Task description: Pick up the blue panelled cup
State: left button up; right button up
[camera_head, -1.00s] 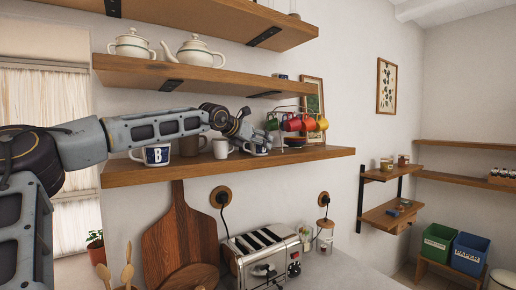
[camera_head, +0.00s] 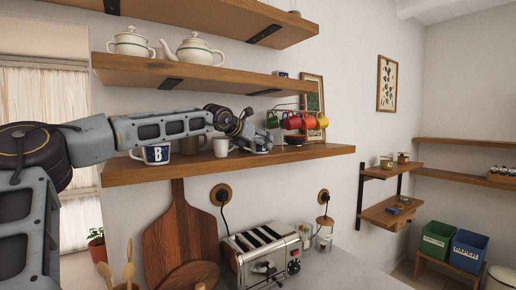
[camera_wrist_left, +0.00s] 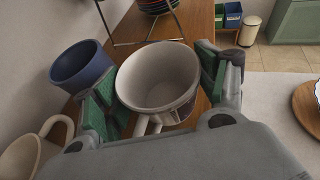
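My left gripper (camera_wrist_left: 157,72) is open, with one green-padded finger on each side of the cup. I cannot tell whether the pads touch it. In the head view my left gripper (camera_head: 250,135) is at the cup. My right gripper is not in view.
A plain blue cup (camera_wrist_left: 80,66) stands close beside the left finger, and a cream mug (camera_wrist_left: 32,152) is nearer. On the shelf (camera_head: 225,165) are a "B" mug (camera_head: 157,154), a brown mug (camera_head: 191,145) and a rack of coloured cups (camera_head: 300,122). Another shelf (camera_head: 200,77) is above.

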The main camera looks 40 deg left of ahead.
pick_arm(q)
jog(key=c, duration=0.6)
jog(key=shift+r, duration=0.25)
jog(key=shift+c, duration=0.2)
